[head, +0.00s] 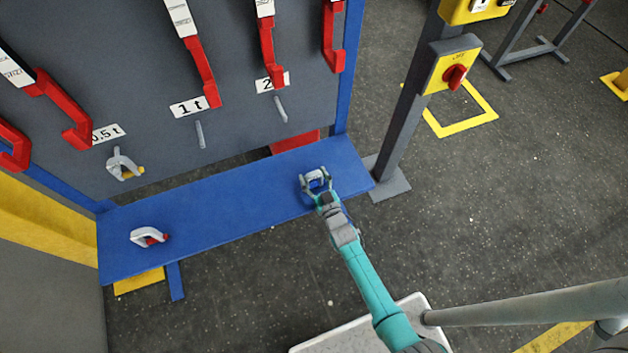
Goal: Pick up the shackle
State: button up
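A light grey shackle (317,176) is at the right end of the blue shelf, between the fingers of my gripper (315,180). The fingers stand on either side of it. I cannot tell whether they touch it or whether it rests on the shelf. A second shackle, grey with a red pin (146,237), lies on the shelf's left part. A third, with a yellow pin (122,166), hangs on the board below the 0.5 t label.
The blue shelf (225,222) is clear in its middle. Above it, the grey board has bare pegs under the 1 t label (189,107) and the 2 label. Red-ended slings (203,72) hang above. A grey post (402,120) with a red switch stands right of the shelf.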

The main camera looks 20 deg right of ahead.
jog(key=c, duration=0.4)
notch_tip(320, 180, up, 10)
jog(key=shift+r, duration=0.1)
dwell(0.4)
